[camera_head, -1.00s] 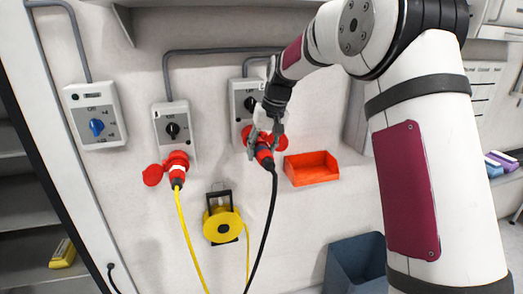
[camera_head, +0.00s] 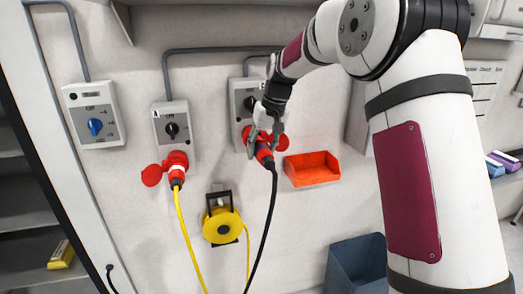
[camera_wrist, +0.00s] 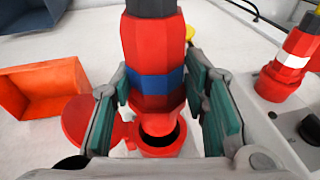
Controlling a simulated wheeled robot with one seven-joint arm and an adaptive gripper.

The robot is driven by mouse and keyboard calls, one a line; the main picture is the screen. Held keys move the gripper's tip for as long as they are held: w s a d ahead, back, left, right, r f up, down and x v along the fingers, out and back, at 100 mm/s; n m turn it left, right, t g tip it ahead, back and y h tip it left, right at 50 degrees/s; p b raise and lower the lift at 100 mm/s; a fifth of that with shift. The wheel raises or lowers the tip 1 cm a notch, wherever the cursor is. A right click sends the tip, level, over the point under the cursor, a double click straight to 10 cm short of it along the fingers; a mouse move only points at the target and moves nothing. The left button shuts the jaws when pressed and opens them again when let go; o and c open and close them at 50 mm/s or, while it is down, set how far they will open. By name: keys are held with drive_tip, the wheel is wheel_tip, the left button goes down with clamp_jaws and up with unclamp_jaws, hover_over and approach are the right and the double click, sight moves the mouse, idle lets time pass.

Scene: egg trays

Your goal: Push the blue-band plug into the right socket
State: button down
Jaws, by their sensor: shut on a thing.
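The blue-band plug (camera_wrist: 150,50) is red with a blue band (camera_wrist: 160,88) and has a black cable. My gripper (camera_wrist: 165,100) is shut on it around the band. In the wrist view the plug's nose is at the mouth of the red right socket (camera_wrist: 165,152). Part of the dark opening shows beside the nose; how deep the nose sits is unclear. In the head view my gripper (camera_head: 265,138) holds the plug (camera_head: 264,157) just below the right switch box (camera_head: 246,98), and its fingers partly hide the socket.
The socket's red lid (camera_wrist: 82,120) is swung open to the side. A white-band plug (camera_head: 177,172) with a yellow cable sits in the left socket. An orange bin (camera_head: 312,168) is right of the plug, and a yellow cable reel (camera_head: 222,226) hangs below.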

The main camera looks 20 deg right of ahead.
drive_tip(key=shift+w+b, duration=2.7)
drive_tip(key=shift+w, duration=0.2)
idle(3.6)
drive_tip(key=c, duration=1.7)
unclamp_jaws()
drive_tip(key=o, duration=0.9)
drive_tip(key=shift+c, duration=0.2)
drive_tip(key=shift+s, duration=0.1)
